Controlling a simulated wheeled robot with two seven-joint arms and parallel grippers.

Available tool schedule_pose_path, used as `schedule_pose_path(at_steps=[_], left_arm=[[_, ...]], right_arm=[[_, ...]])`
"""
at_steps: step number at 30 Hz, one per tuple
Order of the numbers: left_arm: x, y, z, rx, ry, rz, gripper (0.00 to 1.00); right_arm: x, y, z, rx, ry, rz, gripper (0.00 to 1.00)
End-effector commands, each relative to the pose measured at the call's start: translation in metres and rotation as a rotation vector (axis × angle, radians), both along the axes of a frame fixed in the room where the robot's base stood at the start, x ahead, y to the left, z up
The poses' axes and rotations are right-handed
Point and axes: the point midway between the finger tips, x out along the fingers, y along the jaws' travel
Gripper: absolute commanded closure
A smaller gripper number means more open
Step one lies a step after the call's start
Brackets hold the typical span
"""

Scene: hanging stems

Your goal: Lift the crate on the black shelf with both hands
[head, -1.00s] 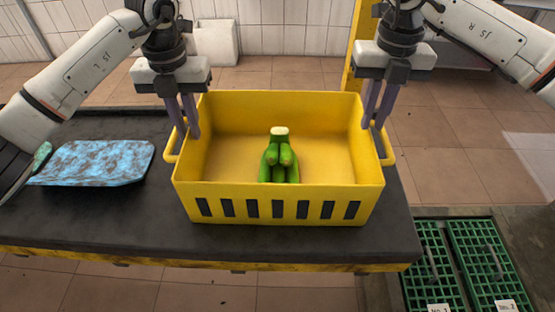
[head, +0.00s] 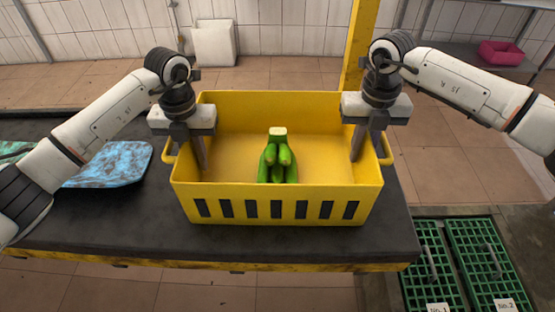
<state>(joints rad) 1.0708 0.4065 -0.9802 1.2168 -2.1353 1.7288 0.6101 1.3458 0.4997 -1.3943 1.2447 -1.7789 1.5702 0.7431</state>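The yellow crate (head: 277,192) stands on the black shelf (head: 130,225), with a handle on each side. A bunch of green bananas (head: 278,160) sits inside it. My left gripper (head: 199,150) is at the crate's left side wall, one finger showing inside the wall beside the left handle (head: 170,152). My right gripper (head: 362,145) is at the right side wall in the same way, beside the right handle (head: 386,150). The outer fingers are mostly hidden, so I cannot tell whether either gripper is closed on the wall.
A blue mottled sheet-like item (head: 110,165) lies on the shelf left of the crate. A yellow post (head: 359,55) rises behind the crate. Green slatted crates (head: 432,265) sit low at the right. A white block (head: 213,43) and a pink bin (head: 502,52) stand farther back.

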Motion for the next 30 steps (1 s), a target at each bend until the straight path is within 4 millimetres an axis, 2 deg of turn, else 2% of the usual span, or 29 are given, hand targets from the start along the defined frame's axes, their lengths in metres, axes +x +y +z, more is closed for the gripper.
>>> schedule_pose_path(at_steps=[2, 5, 30], left_arm=[[-0.0001, -0.0001, 0.0, 0.0, 0.0, 0.0, 0.87], [-0.0001, -0.0001, 0.0001, 0.0, 0.001, 0.0, 1.0], [-0.0002, 0.0, 0.0007, 0.0, 0.001, 0.0, 1.0]], right_arm=[[0.0, 0.0001, 0.0001, 0.0, 0.0, 0.0, 0.87], [0.0, 0.0001, 0.0002, 0.0, 0.0, 0.0, 1.0], [0.0001, 0.0, 0.0011, 0.0, 0.0, 0.0, 1.0]])
